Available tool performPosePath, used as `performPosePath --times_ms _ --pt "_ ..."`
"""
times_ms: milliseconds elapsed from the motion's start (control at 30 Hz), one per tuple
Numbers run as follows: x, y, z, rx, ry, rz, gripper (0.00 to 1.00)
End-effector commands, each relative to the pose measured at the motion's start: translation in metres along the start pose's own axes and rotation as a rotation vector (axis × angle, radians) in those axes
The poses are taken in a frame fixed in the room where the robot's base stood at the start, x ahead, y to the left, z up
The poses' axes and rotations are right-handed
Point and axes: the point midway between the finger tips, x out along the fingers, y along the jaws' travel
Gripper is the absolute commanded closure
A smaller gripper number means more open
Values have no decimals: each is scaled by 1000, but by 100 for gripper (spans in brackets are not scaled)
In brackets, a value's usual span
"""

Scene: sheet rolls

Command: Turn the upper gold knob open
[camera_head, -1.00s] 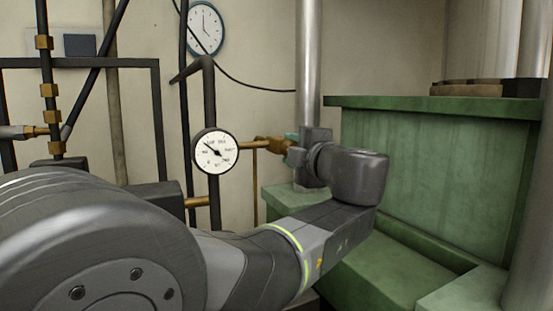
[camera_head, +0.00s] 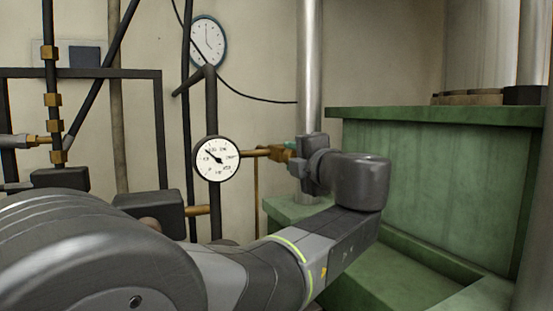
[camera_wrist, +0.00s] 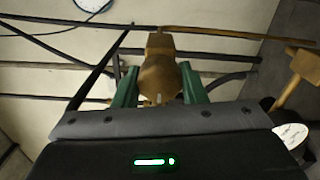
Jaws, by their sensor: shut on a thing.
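The upper gold knob (camera_head: 278,153) sits at the right end of a gold pipe that runs from the pressure gauge (camera_head: 217,158). My gripper (camera_head: 290,152) reaches it from the right, and its body hides part of the knob in the head view. In the wrist view the gold knob (camera_wrist: 158,72) stands between the two green fingers of my gripper (camera_wrist: 158,90). The fingers are shut on it, one on each side. How far the knob is turned cannot be told.
A green machine block (camera_head: 420,180) stands right of my arm, with a vertical metal pipe (camera_head: 310,80) behind my gripper. Another gold fitting (camera_wrist: 306,65) shows at the right of the wrist view. Dark pipes and a wall clock (camera_head: 208,42) are behind.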

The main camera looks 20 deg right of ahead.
Motion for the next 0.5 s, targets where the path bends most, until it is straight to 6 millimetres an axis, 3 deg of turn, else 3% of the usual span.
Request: performPosePath --times_ms 33,100,133,500 --pt "0 -1 0 0 1 -2 56" --pt "0 -1 0 0 1 -2 43" --pt "0 -1 0 0 0 -1 40" --pt "-5 -1 1 0 -2 -1 40"
